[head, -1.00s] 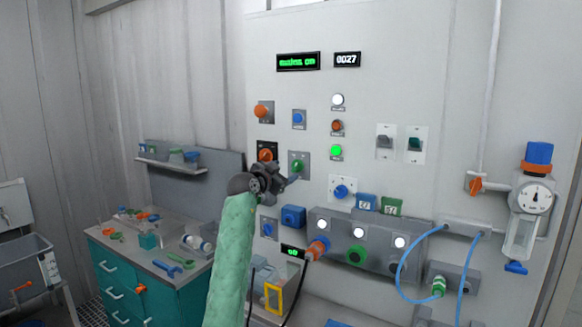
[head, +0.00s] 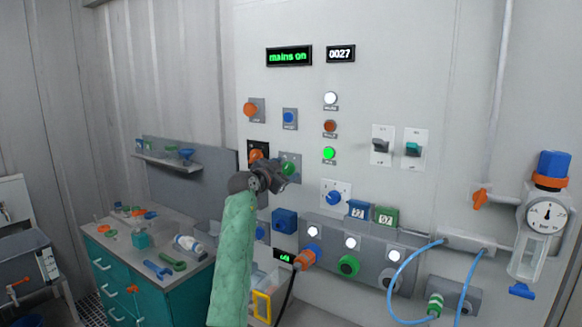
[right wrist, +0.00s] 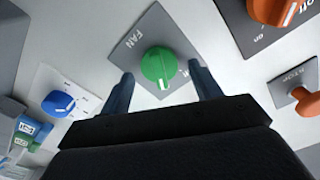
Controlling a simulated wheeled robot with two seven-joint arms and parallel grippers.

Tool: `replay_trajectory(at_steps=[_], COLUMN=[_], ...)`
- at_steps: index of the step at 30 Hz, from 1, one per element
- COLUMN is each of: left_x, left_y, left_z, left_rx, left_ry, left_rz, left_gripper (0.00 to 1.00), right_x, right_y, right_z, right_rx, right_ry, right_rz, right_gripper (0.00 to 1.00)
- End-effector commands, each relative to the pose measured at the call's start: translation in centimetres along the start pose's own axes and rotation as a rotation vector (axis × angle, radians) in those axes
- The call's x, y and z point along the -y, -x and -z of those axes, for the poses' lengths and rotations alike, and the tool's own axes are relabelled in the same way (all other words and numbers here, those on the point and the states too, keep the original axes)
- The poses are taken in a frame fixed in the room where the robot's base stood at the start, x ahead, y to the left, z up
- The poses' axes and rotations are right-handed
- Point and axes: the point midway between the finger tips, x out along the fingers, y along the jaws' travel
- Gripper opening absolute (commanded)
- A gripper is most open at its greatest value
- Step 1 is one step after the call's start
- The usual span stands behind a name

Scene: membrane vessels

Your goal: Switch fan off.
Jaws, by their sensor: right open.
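The fan switch is a green rotary knob (right wrist: 158,66) on a grey plate marked FAN (right wrist: 135,45) in the right wrist view. In the head view the green knob (head: 289,168) shows just above and right of my right gripper (head: 276,176). My right gripper is open, and its two fingers (right wrist: 163,92) stand on either side of the knob in the right wrist view, with a gap on each side. I cannot tell how far the fingertips are from the plate. My left gripper is not in view.
An orange rotary knob (right wrist: 288,8) with "on" marks and an orange stop button (right wrist: 305,104) sit close by. A blue knob (right wrist: 58,103) is on the other side. The panel display (head: 289,56) reads "mains on". A cluttered teal cabinet (head: 112,278) stands at the left.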

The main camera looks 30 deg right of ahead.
Motion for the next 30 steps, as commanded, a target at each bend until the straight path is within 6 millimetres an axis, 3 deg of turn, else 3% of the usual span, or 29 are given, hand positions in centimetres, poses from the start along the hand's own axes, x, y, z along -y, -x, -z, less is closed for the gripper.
replay_trajectory(at_steps=[9,16,28,30], left_x=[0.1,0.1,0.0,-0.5], left_y=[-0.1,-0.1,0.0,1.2], left_z=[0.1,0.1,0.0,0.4], left_rx=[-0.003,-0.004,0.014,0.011], left_ry=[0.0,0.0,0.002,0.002], left_rz=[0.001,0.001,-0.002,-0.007], left_gripper=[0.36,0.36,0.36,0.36], right_x=[0.1,0.1,0.0,0.0], right_y=[0.1,0.1,0.0,0.0], right_z=[-0.1,-0.1,-0.1,-0.2], right_rx=[0.0,0.0,-0.001,-0.001], right_ry=[0.001,0.001,0.063,0.099], right_rz=[0.0,0.0,0.0,0.0], right_gripper=[0.63,0.2,0.19,0.19])
